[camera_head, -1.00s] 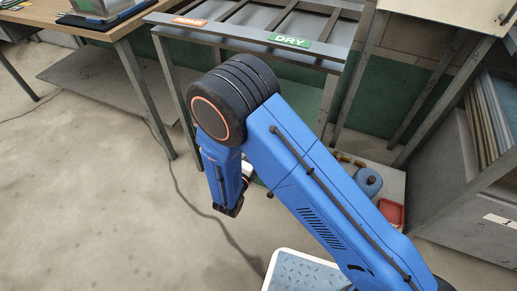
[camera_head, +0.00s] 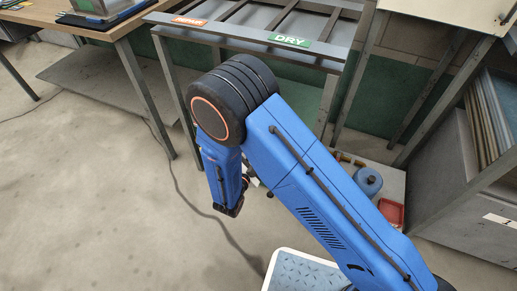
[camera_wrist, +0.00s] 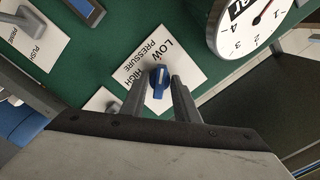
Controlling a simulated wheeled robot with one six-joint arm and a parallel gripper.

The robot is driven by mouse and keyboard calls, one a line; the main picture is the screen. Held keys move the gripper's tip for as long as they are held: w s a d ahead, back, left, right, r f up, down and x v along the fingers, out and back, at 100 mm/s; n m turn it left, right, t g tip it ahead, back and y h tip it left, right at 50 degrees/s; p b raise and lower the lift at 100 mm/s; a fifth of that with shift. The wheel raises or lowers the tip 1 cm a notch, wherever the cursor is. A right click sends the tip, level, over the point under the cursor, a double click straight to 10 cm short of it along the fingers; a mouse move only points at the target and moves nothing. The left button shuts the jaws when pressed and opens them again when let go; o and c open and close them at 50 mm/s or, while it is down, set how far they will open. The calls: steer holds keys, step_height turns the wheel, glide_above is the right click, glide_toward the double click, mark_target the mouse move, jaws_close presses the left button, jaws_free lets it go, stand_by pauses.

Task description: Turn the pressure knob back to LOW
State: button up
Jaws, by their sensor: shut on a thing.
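The pressure knob (camera_wrist: 160,84) is a small blue knob with a white line, in the middle of the wrist view. It sits on a white label plate (camera_wrist: 184,62) that reads LOW, HIGH and PRESSURE. The white line points roughly up the picture, on the side of the word LOW; its exact setting is hard to tell. My gripper (camera_wrist: 161,92) has one grey finger on each side of the knob and is shut on it. In the head view, my arm hides the knob and most of the gripper.
A round white gauge (camera_wrist: 246,22) is close by at the upper right of the wrist view. A PUSH PRIME plate (camera_wrist: 32,42) is at the upper left. In the head view, a rack with a DRY sign (camera_head: 290,40) stands behind my arm, and a blue container (camera_head: 369,180) sits low on the right.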

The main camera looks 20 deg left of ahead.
steer(key=shift+f+n, duration=0.1)
steer(key=shift+n, duration=0.5)
steer(key=o, duration=1)
steer(key=shift+s, duration=0.15)
steer(key=s, duration=0.5)
steer(key=s+a, duration=0.1)
steer(key=s, duration=1.1)
steer(key=shift+s+a, duration=0.1)
steer(key=shift+a, duration=0.05)
